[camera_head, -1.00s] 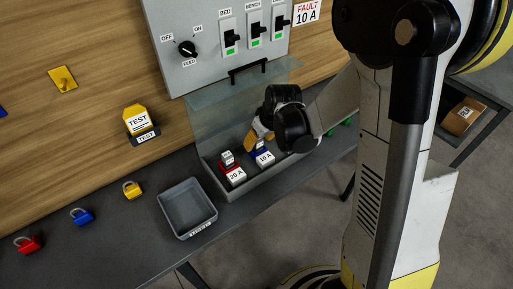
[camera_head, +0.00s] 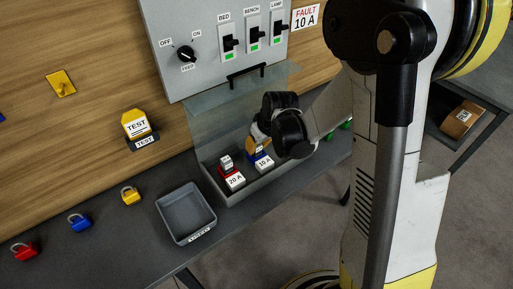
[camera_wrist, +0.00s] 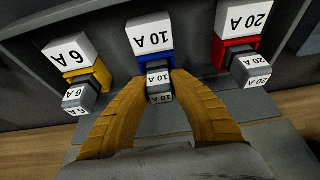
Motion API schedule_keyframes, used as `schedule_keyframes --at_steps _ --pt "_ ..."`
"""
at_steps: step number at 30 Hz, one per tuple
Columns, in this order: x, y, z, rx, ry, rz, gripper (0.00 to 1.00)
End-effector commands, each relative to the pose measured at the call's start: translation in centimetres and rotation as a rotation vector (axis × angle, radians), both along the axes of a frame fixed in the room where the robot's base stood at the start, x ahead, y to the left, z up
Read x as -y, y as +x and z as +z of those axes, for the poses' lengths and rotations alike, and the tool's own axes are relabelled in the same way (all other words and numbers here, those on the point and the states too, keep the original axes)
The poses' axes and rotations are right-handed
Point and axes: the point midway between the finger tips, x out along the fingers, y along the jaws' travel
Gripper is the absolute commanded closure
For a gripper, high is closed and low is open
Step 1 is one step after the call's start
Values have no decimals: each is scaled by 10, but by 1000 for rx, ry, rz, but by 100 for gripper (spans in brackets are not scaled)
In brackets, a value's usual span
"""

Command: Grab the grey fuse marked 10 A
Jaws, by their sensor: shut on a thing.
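The grey fuse marked 10 A (camera_wrist: 159,85) sits in its blue holder (camera_wrist: 154,61), under a white 10 A block (camera_wrist: 150,35) in the wrist view. My gripper (camera_wrist: 161,78) has its two yellow-brown fingers on either side of this fuse, shut on it. In the head view my gripper (camera_head: 262,140) is low over the tray, partly hiding the fuse and the blue holder (camera_head: 260,160). Whether the fuse has lifted at all from the holder I cannot tell.
A 20 A fuse (camera_wrist: 257,75) in a red holder (camera_wrist: 236,50) and a 6 A fuse (camera_wrist: 78,97) in a yellow holder (camera_wrist: 88,70) flank it closely. A clear cover (camera_head: 220,115) stands behind the tray. An empty grey bin (camera_head: 186,213) is to the left.

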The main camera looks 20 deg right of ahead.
Motion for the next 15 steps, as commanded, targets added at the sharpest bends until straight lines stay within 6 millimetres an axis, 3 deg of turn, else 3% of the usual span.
schedule_keyframes --at_steps 5,9,15 --pt "0 0 18 0 0 0 100" --pt "0 0 45 0 0 0 100" --pt "46 -10 70 1 0 -8 100"
